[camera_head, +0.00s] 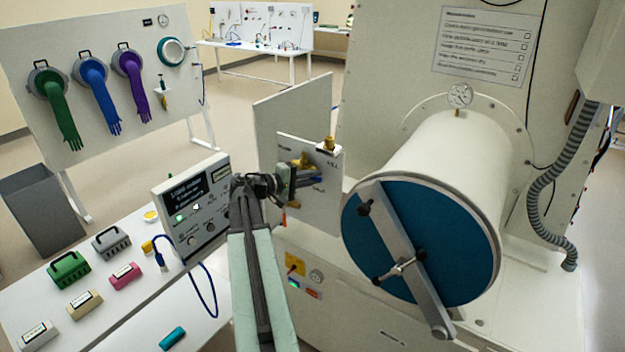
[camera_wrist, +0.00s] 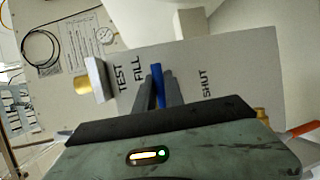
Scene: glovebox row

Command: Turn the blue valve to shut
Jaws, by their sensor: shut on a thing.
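The blue valve handle (camera_wrist: 157,70) shows in the wrist view as a narrow blue lever between my two fingers. My gripper (camera_wrist: 158,92) is shut on it. In the head view, my gripper (camera_head: 290,182) is at the face of the small white valve panel (camera_head: 328,163). The handle is closer to the printed word FILL (camera_wrist: 138,68) than to the word SHUT (camera_wrist: 204,82), which is to its right in the wrist view. The valve's pivot is hidden behind my gripper.
A brass fitting (camera_head: 329,143) tops the panel. A large cylinder with a blue door (camera_head: 415,245) is right of my arm. A display box (camera_head: 193,208) stands left, on a bench with several coloured blocks. A glove board (camera_head: 110,95) stands behind.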

